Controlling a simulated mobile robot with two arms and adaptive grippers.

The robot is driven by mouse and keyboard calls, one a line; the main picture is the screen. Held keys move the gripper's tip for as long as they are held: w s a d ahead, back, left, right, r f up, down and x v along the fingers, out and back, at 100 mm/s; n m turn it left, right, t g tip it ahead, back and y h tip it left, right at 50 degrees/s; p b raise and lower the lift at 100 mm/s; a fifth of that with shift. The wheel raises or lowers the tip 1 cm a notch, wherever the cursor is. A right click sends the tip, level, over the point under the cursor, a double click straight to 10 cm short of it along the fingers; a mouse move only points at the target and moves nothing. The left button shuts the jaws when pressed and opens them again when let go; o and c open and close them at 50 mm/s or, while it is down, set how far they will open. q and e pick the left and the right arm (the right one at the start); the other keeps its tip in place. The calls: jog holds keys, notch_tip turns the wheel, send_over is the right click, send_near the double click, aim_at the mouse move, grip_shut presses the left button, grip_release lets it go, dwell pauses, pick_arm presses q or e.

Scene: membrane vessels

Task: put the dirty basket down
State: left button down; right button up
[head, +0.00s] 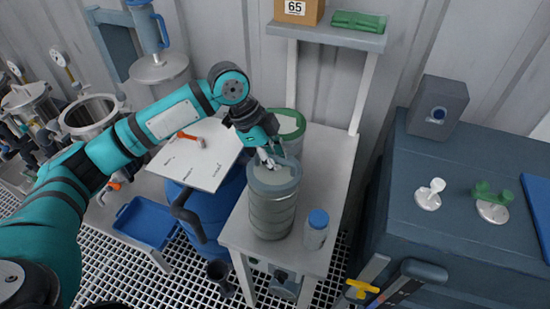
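A grey-green cylindrical basket (272,212) with a handle over its top is upright at the front of the narrow light table (325,180). I take it for the dirty basket. My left gripper (269,161) comes down from above and behind, with its fingers at the basket's handle, and looks shut on it. The fingertips are small and partly hidden against the handle and rim. I cannot tell whether the basket's bottom touches the table or hangs just above it. My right gripper is not in view.
A white bucket with a green rim (293,122) stands behind the basket. A blue-capped bottle (316,230) stands close at its right. A shelf (335,36) is above the back of the table. A blue tray (147,222) lies lower left.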

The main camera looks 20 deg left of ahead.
pick_arm(q)
jog(key=c, duration=1.5)
grip_release()
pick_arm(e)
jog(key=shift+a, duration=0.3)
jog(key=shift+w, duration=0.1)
pick_arm(q)
jog(key=shift+a+r, duration=0.1)
jog(key=shift+r, duration=0.1)
jog(key=b+v, duration=0.1)
jog(key=v, duration=1)
jog(key=shift+a+r, duration=0.1)
jog(key=shift+r, duration=0.2)
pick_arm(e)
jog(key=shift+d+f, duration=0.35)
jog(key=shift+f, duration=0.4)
pick_arm(q)
jog(key=shift+s+f, duration=0.1)
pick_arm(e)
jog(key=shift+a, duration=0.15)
